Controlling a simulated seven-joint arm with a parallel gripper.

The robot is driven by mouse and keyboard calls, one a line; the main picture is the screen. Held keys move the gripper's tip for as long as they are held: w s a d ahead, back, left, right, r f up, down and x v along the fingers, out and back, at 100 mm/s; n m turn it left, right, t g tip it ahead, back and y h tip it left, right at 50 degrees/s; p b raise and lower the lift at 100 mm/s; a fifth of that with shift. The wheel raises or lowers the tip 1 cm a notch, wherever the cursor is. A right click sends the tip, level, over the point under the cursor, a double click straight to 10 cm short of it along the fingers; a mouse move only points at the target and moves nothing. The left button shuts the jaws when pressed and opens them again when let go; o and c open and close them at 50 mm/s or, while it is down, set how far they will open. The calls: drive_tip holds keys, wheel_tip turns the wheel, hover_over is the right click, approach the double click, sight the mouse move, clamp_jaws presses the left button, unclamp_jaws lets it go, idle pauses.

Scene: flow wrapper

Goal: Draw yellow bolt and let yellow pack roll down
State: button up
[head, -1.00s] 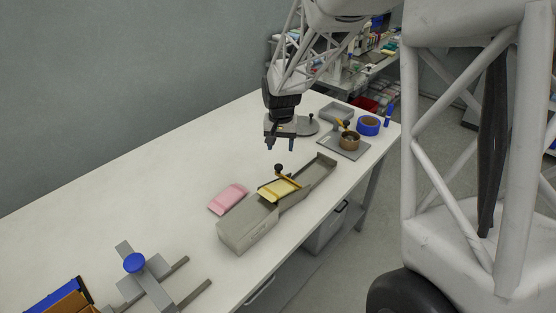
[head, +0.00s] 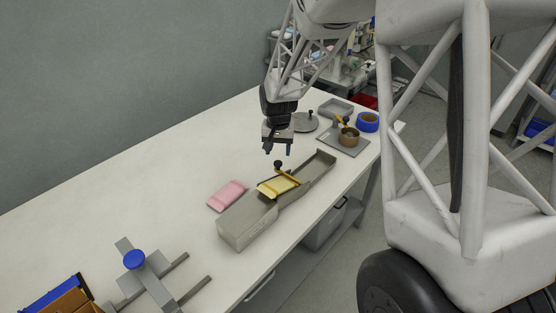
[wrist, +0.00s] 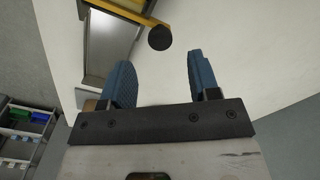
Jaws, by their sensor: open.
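The yellow pack (head: 274,188) lies on a grey sloped chute (head: 243,223) near the table's front edge. The yellow bolt (head: 288,178) crosses the chute at the pack's right side. Its black knob (head: 278,164) stands at the far end. In the wrist view the knob (wrist: 160,38) shows just beyond the fingertips, roughly centred between them, with part of the yellow bolt (wrist: 128,11) at the top. My gripper (head: 278,151) is open and empty, above the knob and apart from it. Its two blue fingers (wrist: 158,65) show in the wrist view.
A pink pack (head: 228,195) lies left of the chute. A blue-knobbed grey fixture (head: 134,260) stands at the front left. A blue tape roll (head: 368,122), a brown cup (head: 349,137) and a grey lidded disc (head: 305,123) sit at the right end. The table's left middle is clear.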

sight(278, 162)
drive_tip(key=shift+f, duration=2.4)
